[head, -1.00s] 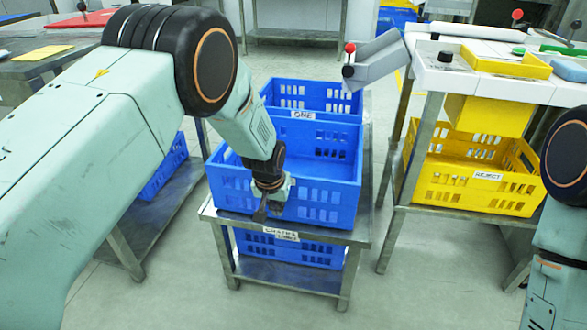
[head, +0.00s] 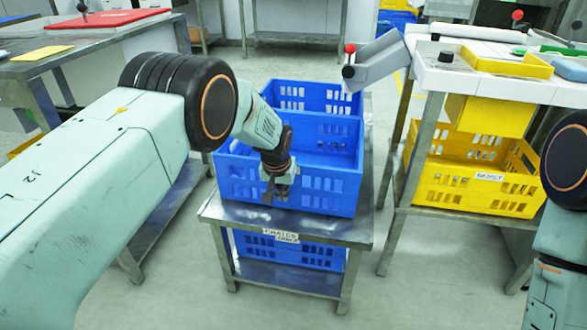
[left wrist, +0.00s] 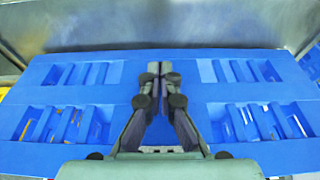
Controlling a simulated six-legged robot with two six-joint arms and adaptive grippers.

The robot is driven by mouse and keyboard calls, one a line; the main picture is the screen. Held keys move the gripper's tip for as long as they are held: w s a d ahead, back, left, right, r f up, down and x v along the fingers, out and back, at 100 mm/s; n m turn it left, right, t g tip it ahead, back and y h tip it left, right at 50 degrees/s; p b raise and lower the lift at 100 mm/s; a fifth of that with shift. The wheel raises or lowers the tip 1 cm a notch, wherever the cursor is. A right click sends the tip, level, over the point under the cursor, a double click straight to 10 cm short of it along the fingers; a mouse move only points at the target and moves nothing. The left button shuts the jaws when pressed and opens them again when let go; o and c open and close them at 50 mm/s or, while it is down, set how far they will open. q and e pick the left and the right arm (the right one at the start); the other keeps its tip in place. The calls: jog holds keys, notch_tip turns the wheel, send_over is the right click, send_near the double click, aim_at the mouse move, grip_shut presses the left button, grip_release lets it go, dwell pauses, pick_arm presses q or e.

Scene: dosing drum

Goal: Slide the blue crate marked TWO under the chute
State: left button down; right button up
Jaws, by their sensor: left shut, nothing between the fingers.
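Two open blue crates stand one behind the other on a steel table. The near crate (head: 335,190) presents its slotted front wall to me; no TWO label is visible, and my gripper covers part of that wall. The far crate (head: 345,98) sits under the lower end of the grey chute (head: 383,62). My left gripper (head: 274,192) is shut and empty, at the near crate's front wall, left of its middle. In the left wrist view its closed fingertips (left wrist: 160,70) lie over the slotted blue wall (left wrist: 60,95); contact is hard to judge. My right gripper is out of view.
The steel table (head: 225,212) has a bare strip in front of the near crate, and another blue crate (head: 300,252) on its lower shelf. A red tray lies on the left table (head: 95,52).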

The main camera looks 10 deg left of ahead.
pick_arm(q)
jog(key=shift+w+r, duration=0.1)
jog(key=shift+w, duration=1.5)
